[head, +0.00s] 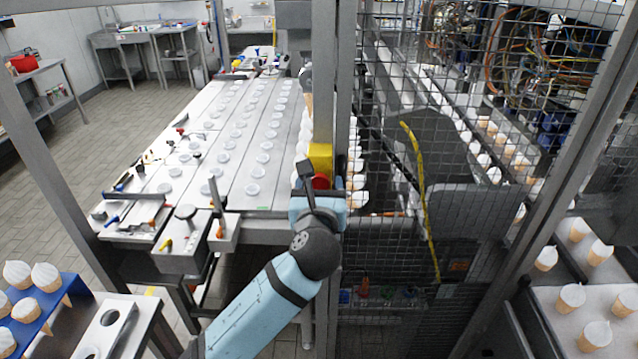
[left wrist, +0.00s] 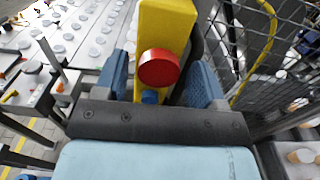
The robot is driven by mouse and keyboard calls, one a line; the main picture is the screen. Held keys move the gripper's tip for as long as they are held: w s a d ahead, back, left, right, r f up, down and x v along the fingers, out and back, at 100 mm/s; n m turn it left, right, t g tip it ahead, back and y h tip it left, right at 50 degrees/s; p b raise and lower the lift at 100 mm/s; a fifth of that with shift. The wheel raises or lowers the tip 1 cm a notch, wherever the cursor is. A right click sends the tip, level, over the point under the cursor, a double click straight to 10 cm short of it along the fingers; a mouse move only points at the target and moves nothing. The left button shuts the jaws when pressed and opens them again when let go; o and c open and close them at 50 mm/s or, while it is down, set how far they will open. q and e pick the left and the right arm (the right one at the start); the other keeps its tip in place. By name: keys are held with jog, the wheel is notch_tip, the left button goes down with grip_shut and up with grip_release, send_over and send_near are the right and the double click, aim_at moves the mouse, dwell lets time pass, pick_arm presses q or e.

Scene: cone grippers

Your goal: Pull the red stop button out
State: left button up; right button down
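The red stop button (left wrist: 159,68) sits on a yellow box (left wrist: 164,25) in the left wrist view. In the head view the yellow box (head: 320,156) is fixed to a grey post, and the red button (head: 320,182) shows partly behind my left gripper (head: 318,190). In the left wrist view, the two blue fingers of my left gripper (left wrist: 158,82) stand apart, one on each side of the button, with gaps between them and it. How far the fingertips reach along the button is hard to tell. My right gripper is not in view.
A wire mesh guard (head: 440,130) stands right of the post. A long table (head: 235,130) with rows of white discs and scattered tools lies to the left. A blue rack (head: 40,310) with cones stands at the lower left.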

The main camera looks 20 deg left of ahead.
pick_arm(q)
jog(key=shift+w, duration=0.1)
dwell(0.4)
jog(key=v, duration=0.7)
dwell(0.5)
